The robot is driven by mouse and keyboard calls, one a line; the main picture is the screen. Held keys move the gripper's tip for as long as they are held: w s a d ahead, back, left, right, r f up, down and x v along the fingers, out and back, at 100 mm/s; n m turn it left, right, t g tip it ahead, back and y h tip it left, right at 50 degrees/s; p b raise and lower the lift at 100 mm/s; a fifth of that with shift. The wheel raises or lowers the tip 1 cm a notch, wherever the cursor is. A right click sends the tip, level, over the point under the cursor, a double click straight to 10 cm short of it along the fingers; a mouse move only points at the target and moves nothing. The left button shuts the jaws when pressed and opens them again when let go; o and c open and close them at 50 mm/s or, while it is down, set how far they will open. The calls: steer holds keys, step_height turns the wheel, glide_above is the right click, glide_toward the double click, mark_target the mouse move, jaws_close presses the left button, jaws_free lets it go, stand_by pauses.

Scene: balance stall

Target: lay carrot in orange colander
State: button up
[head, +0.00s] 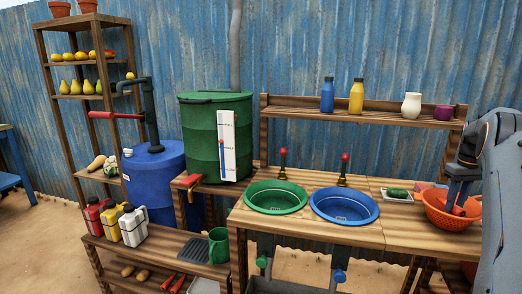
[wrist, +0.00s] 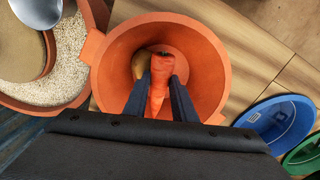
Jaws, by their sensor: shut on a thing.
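The orange colander (head: 433,207) stands at the right end of the wooden counter in the head view. It also shows in the wrist view (wrist: 215,52), with its open top facing the camera. The carrot (wrist: 160,84) is orange and held between the two fingers of my gripper (wrist: 160,88). In the wrist view the carrot and fingertips overlap the inside of the colander. In the head view my gripper (head: 462,196) reaches down at the colander, and the carrot is hard to make out there. A yellowish-brown item (wrist: 139,65) lies inside the colander beside the carrot, partly hidden.
A green basin (head: 276,197) and a blue basin (head: 344,205) sit left of the colander. A small white tray with a green item (head: 397,193) lies between. A shelf with bottles runs behind.

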stand_by(0.4)
steer(key=o, duration=1.1)
step_height(320, 180, up, 7)
steer(key=shift+r+b, duration=0.2)
steer(key=shift+b, duration=0.65)
steer(key=w+a, duration=0.2)
steer(key=a, duration=1.3)
steer(key=s+a, duration=0.4)
steer(key=a, duration=0.5)
steer(key=s+a, duration=0.3)
steer(key=a, duration=0.5)
steer(key=s+a+f, duration=0.2)
steer(key=s+a, duration=0.4)
steer(key=s, duration=0.3)
steer(key=s+a+f, duration=0.3)
steer(key=s+a, duration=0.3)
steer(key=s, duration=0.3)
steer(key=s+a+f, duration=0.2)
steer(key=s+a, duration=0.4)
steer(key=s, duration=0.3)
steer(key=shift+a+f, duration=0.25)
steer(key=shift+a, duration=0.05)
